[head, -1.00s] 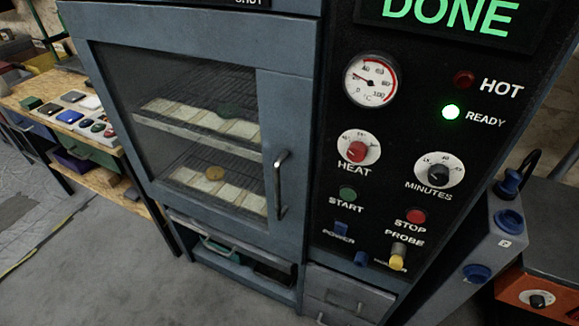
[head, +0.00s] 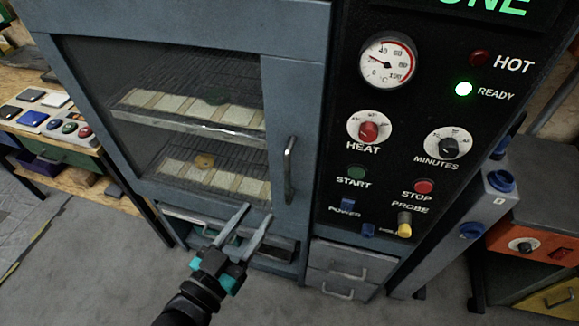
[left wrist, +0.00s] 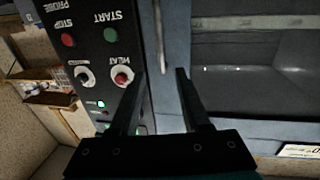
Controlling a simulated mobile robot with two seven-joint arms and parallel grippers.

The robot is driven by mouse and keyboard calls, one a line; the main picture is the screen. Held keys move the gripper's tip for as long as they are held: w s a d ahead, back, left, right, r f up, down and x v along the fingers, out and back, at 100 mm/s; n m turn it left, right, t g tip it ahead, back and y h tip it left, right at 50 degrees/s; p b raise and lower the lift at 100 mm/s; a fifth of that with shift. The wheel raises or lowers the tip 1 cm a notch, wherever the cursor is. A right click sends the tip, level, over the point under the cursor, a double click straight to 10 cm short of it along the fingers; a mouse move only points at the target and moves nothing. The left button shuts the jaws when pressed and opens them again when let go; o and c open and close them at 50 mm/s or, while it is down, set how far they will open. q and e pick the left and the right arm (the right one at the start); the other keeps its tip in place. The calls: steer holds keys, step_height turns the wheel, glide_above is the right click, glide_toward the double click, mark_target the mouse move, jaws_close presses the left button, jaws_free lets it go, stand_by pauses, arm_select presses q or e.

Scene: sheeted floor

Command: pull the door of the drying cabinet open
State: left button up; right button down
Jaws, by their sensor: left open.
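The drying cabinet's door (head: 280,90) is a blue-grey frame with a glass pane, and it looks shut. Its vertical metal bar handle (head: 289,170) is on the door's right side. Through the glass, two wire shelves hold pale tiles, with a round tan piece on the lower one. My left gripper (head: 254,215) is open and empty, in front of the door's lower edge, below and left of the handle. In the left wrist view, which is upside down, the handle (left wrist: 160,40) lies beyond the open fingers (left wrist: 158,82), apart from them. My right gripper is not in view.
The black control panel (head: 400,160) right of the door has knobs and buttons, with a green READY lamp lit. Small drawers (head: 348,270) sit below it. A wooden bench (head: 85,160) with small items stands left, and an orange unit (head: 535,240) right. Grey floor shows in front.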

mark_target(286, 172)
arm_select(q)
steer(key=b+x, duration=0.1)
steer(key=x, duration=1.2)
steer(key=shift+w+d+f, duration=0.1)
steer(key=shift+w+d, duration=0.05)
steer(key=shift+w, duration=0.1)
jaws_close()
stand_by(1.0)
